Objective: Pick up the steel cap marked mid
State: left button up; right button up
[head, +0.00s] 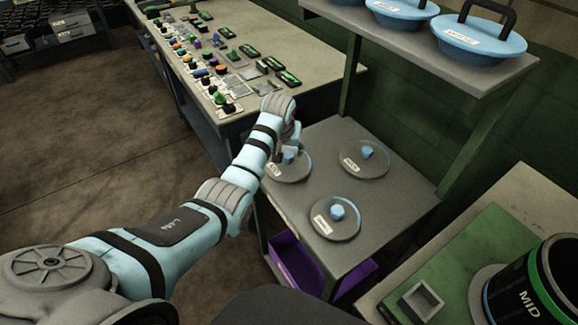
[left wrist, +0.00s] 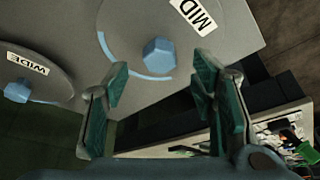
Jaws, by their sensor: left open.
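The steel cap marked MID (head: 290,172) is a round grey disc with a blue six-sided knob, lying flat at the left back of the grey stand. In the left wrist view the MID cap (left wrist: 125,35) shows its label and its knob just beyond the fingertips. My left gripper (head: 289,147) is over this cap and hides part of it. Its fingers (left wrist: 161,72) are open on either side of the view, with nothing between them. I cannot tell the exact gap to the knob. My right gripper is not in view.
The WIDE cap (head: 372,168) lies right of it; a third cap (head: 325,228) lies nearer. A shelf (head: 430,48) with blue handled lids overhangs at right. A control bench (head: 250,45) stands behind. A black MID cylinder (head: 518,298) is at lower right; a purple bin (head: 296,262) sits below.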

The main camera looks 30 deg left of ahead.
pick_arm(q)
jog(key=b+x, duration=0.1)
jog(key=x, duration=0.2)
jog(key=shift+s, duration=0.15)
jog(key=shift+r, duration=0.15)
jog(key=shift+c, duration=0.9)
grip_shut()
jog(key=shift+r, duration=0.15)
